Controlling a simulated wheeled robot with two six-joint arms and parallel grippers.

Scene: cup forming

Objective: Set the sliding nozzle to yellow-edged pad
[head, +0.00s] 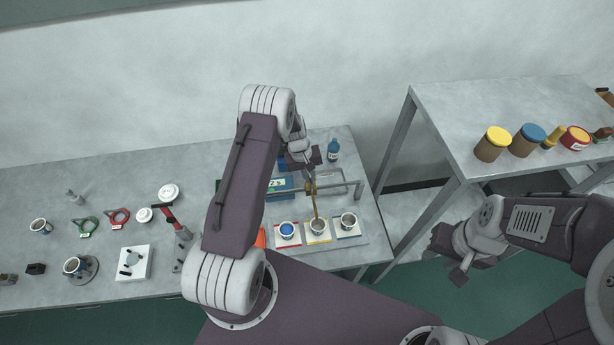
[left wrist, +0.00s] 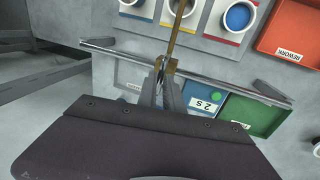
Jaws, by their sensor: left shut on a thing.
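The brass sliding nozzle (head: 311,188) sits on a metal rail (head: 342,184), its thin spout pointing down over the yellow-edged pad (head: 318,240). A cup (head: 317,225) stands on that pad, at the spout's lower end. My left gripper (head: 307,180) is shut on the nozzle. In the left wrist view the fingers (left wrist: 163,80) close at the nozzle block (left wrist: 171,66), and the spout runs toward the yellow-edged pad (left wrist: 192,18). Whether the spout is exactly centred is hard to tell. My right gripper (head: 455,262) hangs away from the table; its jaw opening is unclear.
A cup with blue contents (head: 287,229) stands on the red-edged pad on the left; another cup (head: 348,221) stands on the blue-edged pad on the right. A blue bottle (head: 333,151) is behind the rail. A red rework bin (left wrist: 290,35) and green bin (left wrist: 252,115) are nearby.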

